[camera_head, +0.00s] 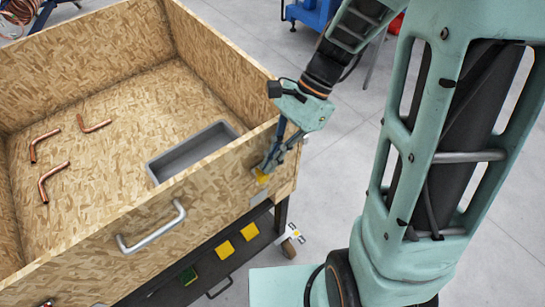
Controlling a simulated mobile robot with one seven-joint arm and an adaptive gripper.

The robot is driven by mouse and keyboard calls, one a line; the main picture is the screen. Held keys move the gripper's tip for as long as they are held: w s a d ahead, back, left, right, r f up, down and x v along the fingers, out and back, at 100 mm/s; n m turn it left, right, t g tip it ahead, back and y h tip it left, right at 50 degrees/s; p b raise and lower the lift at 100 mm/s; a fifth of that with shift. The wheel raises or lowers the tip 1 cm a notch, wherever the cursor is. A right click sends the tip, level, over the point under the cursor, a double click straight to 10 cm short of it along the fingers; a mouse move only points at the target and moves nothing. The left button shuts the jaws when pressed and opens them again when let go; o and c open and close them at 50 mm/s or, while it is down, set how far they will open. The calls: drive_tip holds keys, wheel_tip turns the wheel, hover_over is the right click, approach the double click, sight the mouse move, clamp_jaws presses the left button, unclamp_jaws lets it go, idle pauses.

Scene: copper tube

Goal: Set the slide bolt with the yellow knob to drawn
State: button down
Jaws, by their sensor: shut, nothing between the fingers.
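The slide bolt's yellow knob (261,177) shows on the outer face of the wooden box's front wall, near its right corner. My gripper (268,168) points down at the knob from above, its fingers shut and empty. The fingertips are at or very near the knob; I cannot tell whether they touch it. The gripper hides part of the knob and most of the bolt, so I cannot tell the bolt's position. A grey plate (261,208) shows just below the knob.
The open wooden box (225,165) holds several bent copper tubes (53,182) and a grey tray (192,151). A metal handle (152,228) sticks out of its front wall, left of the knob. Yellow blocks (225,250) lie on a dark shelf below.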

drive_tip(key=p+v, duration=0.1)
drive_tip(key=v, duration=1.2)
